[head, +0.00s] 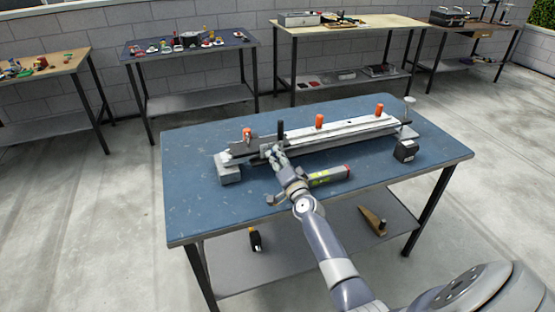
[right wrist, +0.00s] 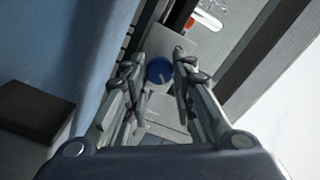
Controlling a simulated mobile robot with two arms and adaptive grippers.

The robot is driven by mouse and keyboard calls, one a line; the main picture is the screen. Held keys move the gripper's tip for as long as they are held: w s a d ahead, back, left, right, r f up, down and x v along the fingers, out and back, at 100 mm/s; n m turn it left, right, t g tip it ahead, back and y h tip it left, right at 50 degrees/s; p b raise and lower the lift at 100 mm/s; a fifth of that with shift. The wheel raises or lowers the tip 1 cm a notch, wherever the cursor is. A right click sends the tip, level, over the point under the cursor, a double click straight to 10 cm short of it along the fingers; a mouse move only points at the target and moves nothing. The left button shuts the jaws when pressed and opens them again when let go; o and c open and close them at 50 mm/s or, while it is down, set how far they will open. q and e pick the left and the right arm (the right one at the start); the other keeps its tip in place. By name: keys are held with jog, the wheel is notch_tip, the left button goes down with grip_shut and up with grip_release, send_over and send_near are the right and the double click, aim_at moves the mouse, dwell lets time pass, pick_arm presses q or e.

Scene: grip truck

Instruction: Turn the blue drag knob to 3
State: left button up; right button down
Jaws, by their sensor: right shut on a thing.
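The blue drag knob (right wrist: 160,71) shows in the right wrist view as a small round blue cap with a pale pointer line, set on the side of a grey device. My right gripper (right wrist: 160,75) has its fingers on either side of the knob and is shut on it. In the head view my right gripper (head: 274,154) is at the front of the long grey rail device (head: 350,129), toward its left end, and the knob is hidden there. The scale numbers are too small to read. My left gripper is not in view.
The device lies on a blue table (head: 195,200) and carries orange knobs (head: 319,121) and a black upright handle (head: 280,129). A black block (head: 406,151) stands at the right. The table's front left is clear.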

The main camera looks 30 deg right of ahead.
jog(key=shift+m, duration=2.2)
jog(key=c, duration=1.3)
grip_release()
jog(key=shift+c, duration=0.2)
jog(key=shift+s+a+f, duration=0.1)
jog(key=shift+s, duration=0.2)
jog(key=v, duration=1.1)
jog(key=shift+s, duration=0.2)
